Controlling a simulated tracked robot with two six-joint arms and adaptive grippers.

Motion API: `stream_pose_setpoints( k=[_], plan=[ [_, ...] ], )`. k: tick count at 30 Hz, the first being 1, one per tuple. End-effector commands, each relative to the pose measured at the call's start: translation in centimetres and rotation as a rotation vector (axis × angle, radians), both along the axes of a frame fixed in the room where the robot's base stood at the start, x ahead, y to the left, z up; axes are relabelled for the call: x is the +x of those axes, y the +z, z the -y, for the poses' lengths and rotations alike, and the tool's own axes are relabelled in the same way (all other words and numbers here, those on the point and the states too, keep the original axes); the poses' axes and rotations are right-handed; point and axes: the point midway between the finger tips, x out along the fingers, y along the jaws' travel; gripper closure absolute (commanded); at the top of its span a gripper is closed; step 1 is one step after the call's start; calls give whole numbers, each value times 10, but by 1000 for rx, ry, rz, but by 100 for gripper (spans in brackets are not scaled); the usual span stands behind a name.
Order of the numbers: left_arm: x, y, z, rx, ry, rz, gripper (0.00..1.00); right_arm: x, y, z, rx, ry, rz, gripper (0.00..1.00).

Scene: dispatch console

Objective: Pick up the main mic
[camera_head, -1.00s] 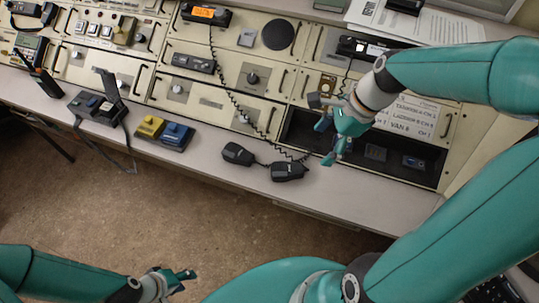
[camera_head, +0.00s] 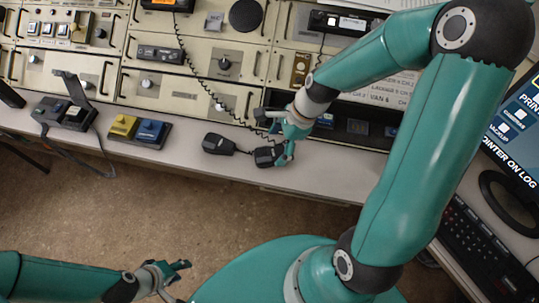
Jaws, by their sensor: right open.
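Two black hand mics lie on the pale desk ledge below the console. The left mic (camera_head: 218,145) is free of any gripper. The right mic (camera_head: 266,156) lies at the tip of my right gripper (camera_head: 275,140). A coiled black cord runs down to the mics from a radio with an orange display. I cannot tell which of them is the main mic. My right gripper is open, with one finger down at the right end of the right mic; I cannot tell whether it touches. My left gripper (camera_head: 180,281) is open and empty, low over the floor.
A yellow and blue pedal block (camera_head: 138,130) and a black hinged device (camera_head: 68,112) stand on the ledge to the left. A monitor (camera_head: 515,130) and keyboard (camera_head: 485,250) are at the right. The ledge between the blue pedal and left mic is clear.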

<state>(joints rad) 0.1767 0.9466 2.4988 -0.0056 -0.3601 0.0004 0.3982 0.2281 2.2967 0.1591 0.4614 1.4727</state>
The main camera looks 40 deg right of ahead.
Motion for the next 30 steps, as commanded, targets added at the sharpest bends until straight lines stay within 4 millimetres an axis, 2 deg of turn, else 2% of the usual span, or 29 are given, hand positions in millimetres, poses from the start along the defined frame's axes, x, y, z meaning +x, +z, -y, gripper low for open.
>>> stream_pose_setpoints(
  k=[9,18,30],
  plan=[
    [0,-4,0,0,0,0,60,11,-38,-17,2,1,-4,12],
    [0,-4,0,0,0,0,60,12,-41,-19,1,1,-2,12],
    [0,-4,0,0,0,0,60,12,-41,-18,0,0,-1,79]
  ],
)
